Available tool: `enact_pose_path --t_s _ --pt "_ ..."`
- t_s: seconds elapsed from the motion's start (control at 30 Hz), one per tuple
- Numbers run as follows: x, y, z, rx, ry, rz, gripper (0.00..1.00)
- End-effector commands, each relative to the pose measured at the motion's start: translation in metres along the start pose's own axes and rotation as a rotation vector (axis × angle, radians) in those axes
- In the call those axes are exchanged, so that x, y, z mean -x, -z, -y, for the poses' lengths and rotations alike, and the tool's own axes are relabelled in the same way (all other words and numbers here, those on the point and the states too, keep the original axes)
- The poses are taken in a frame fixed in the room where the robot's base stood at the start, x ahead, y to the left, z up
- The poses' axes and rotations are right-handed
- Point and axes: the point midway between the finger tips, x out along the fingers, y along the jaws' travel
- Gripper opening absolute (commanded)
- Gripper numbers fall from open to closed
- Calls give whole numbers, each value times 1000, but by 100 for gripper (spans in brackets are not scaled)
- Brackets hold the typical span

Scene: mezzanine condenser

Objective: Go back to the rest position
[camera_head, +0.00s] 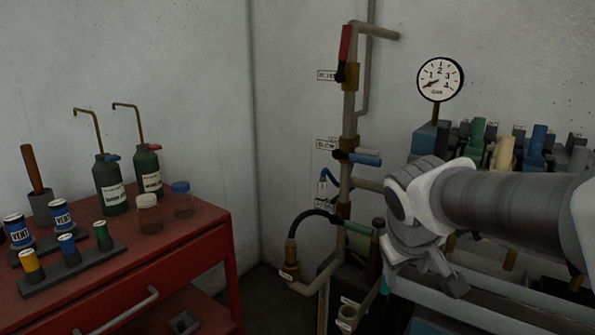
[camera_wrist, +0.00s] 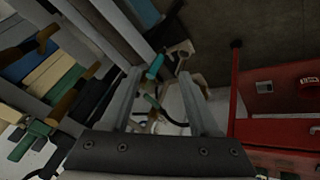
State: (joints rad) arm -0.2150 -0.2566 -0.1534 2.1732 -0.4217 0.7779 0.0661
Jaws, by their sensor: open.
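My gripper shows in the wrist view (camera_wrist: 160,74) with its two fingers apart and nothing held between them. In the head view my arm comes in from the right, and its wrist bends downward in front of the pipework; the fingertips are hard to make out there. The vertical pipe (camera_head: 349,115) carries a red-handled valve (camera_head: 345,45) at the top and a blue-handled valve (camera_head: 363,159) lower down. A green-handled valve (camera_head: 357,228) sits lower still, close to my wrist. In the wrist view a teal handle (camera_wrist: 155,66) lies just beyond the fingertips; I cannot tell whether they touch.
A red cabinet (camera_head: 190,250) at left holds cans, two green bottles and small jars. A round gauge (camera_head: 440,79) stands above a bench with several coloured levers (camera_head: 477,138) behind my arm. Bare floor shows between cabinet and pipes.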

Motion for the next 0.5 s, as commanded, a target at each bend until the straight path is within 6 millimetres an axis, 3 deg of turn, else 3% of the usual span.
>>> enact_pose_path --t_s 0.2,0.5 --pt "38 -64 24 -145 109 -10 62" --pt "64 -127 65 -278 217 -27 62"
